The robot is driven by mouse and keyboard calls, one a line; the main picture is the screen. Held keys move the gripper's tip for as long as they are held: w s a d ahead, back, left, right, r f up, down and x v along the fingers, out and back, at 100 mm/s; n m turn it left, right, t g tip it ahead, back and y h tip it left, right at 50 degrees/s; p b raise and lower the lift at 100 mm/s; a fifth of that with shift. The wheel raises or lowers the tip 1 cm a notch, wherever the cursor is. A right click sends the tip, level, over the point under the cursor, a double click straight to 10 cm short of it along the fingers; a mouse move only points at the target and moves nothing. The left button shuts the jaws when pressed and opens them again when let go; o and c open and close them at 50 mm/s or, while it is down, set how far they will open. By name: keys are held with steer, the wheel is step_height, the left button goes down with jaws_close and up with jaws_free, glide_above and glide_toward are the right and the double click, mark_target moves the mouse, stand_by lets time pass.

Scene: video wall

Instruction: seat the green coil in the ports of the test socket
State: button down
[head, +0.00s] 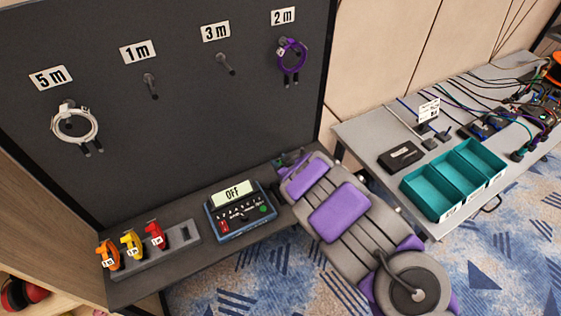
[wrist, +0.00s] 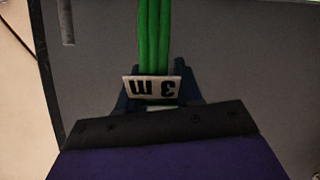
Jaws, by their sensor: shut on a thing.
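My gripper (head: 284,163) is in the middle of the head view, in front of the board's lower right edge and right of the tester. In the wrist view my gripper (wrist: 158,95) is shut on the green coil (wrist: 155,40), whose strands run up out of the picture. A white "3 m" tag on the coil appears upside down between the fingers. In the head view the coil is mostly hidden by my arm. The tester (head: 238,212), a blue-edged box with an "OFF" display and a row of small ports, sits on the shelf, apart from my gripper; I take it as the test socket.
The board has a white coil (head: 75,125) under "5 m", a purple coil (head: 291,58) under "2 m", and empty pegs under "1 m" and "3 m". A rack (head: 180,240) with orange, yellow and red items stands left of the tester. Teal bins (head: 430,200) and cables occupy the right table.

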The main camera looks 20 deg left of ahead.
steer(key=shift+f+b, duration=0.35)
steer(key=shift+f, duration=0.85)
stand_by(0.7)
steer(key=shift+f, duration=0.3)
steer(key=shift+w+d+f, duration=0.1)
steer(key=shift+f, duration=0.35)
stand_by(0.4)
stand_by(0.4)
steer(key=c, duration=0.7)
jaws_free()
steer(key=shift+o, duration=0.2)
steer(key=p+v, duration=0.5)
steer(key=v, duration=1.2)
